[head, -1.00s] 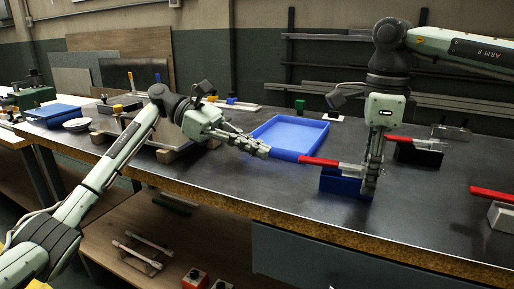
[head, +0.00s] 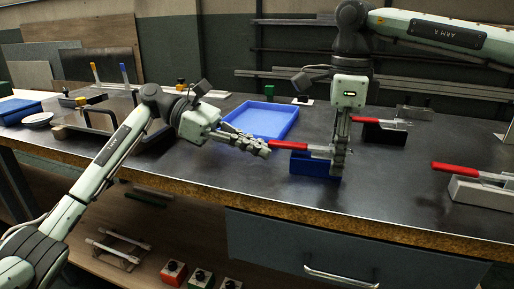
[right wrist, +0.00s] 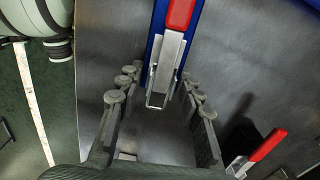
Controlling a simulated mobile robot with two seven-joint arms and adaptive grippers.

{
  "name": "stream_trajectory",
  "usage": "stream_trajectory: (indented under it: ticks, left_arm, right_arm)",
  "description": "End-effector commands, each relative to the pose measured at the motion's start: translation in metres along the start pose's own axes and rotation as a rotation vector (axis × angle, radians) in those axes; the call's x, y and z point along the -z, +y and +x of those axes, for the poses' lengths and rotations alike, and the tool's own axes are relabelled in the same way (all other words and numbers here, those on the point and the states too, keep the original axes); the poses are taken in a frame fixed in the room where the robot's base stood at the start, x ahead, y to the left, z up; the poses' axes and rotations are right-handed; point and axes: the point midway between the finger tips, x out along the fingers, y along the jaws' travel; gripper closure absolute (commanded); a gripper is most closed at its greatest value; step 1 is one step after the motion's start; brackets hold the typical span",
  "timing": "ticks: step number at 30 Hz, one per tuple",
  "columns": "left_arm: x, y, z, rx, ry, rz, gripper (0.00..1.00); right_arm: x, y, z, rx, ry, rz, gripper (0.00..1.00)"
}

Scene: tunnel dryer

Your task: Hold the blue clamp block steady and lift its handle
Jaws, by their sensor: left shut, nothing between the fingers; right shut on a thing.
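The blue clamp block (head: 305,166) stands on the dark bench top near its front edge. Its red handle (head: 285,145) lies low, about level, pointing left. My right gripper (head: 338,172) points down and is shut on the block's right end. In the right wrist view the blue block (right wrist: 156,28) and red handle (right wrist: 181,14) show at the top, with the metal clamp arm between my right fingers (right wrist: 160,78). My left gripper (head: 264,149) is shut and empty, its tips right by the handle's free end. I cannot tell whether they touch it.
A blue tray (head: 232,125) lies behind my left gripper. A black clamp block (head: 376,135) stands behind right, and a grey one (head: 478,193) with a red handle stands at right. Bare bench lies between the blue and grey blocks.

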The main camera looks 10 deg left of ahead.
Motion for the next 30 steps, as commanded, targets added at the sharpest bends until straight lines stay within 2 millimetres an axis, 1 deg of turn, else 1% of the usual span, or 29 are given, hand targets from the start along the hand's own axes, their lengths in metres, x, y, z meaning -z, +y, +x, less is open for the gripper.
stream_trajectory:
  ticks: [6,11,19,24,30]
  left_arm:
    - [-0.010,0.000,-0.004,0.000,0.061,0.004,1.00]
    - [-0.024,0.000,-0.008,-0.002,0.115,0.005,1.00]
    - [-0.059,0.000,-0.013,-0.002,0.116,0.006,1.00]
    - [-0.081,0.000,-0.012,0.000,0.115,0.005,1.00]
    - [-0.102,0.000,-0.007,-0.001,0.115,0.004,1.00]
  right_arm:
    - [0.000,0.000,-0.001,0.001,-0.001,0.000,1.00]
    - [0.000,0.000,0.000,0.000,0.000,0.000,1.00]
    - [0.000,0.000,0.000,0.000,0.000,0.000,1.00]
    - [0.000,0.000,0.000,0.000,0.000,0.000,1.00]
    - [0.000,0.000,0.000,0.000,0.000,0.000,1.00]
